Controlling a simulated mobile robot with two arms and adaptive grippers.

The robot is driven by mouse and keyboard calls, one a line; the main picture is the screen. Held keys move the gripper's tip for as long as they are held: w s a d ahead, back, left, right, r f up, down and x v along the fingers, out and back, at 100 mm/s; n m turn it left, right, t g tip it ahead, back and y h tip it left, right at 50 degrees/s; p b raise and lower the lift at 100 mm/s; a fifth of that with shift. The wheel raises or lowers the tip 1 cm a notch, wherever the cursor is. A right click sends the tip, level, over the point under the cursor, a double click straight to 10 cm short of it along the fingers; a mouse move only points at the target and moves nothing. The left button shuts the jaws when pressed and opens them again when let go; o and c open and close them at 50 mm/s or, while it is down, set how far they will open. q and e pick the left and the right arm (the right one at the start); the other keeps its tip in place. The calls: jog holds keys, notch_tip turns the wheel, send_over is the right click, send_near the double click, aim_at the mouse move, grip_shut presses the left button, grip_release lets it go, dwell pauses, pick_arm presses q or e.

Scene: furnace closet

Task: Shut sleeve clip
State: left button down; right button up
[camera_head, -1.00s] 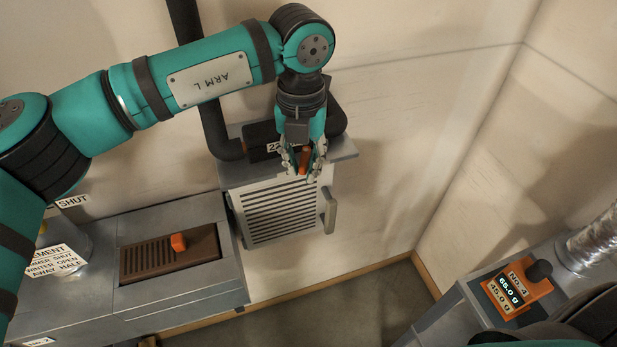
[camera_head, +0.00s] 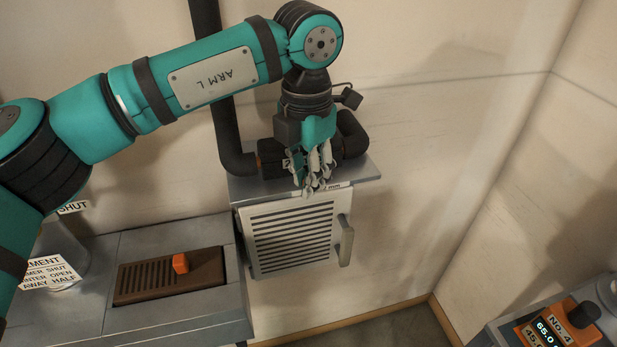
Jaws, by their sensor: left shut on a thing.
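A black sleeve (camera_head: 268,161) lies along the grey ledge on top of the louvred box, joined to the black pipe. A small orange bit shows at its left end. My left gripper (camera_head: 318,183) points down over the front of the sleeve. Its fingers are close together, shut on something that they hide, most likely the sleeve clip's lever. I cannot see from here how far the clip is closed. A white label is partly covered behind the fingers. My right gripper is out of view.
The grey louvred box (camera_head: 291,236) has a handle (camera_head: 345,241) on its right. A grey cabinet with a brown slotted vent (camera_head: 168,276) and orange knob stands left. An orange device (camera_head: 549,329) marked No. 4 is at lower right. The wall right of the box is clear.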

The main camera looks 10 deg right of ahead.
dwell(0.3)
pick_arm(q)
jog(key=c, duration=1.3)
grip_release()
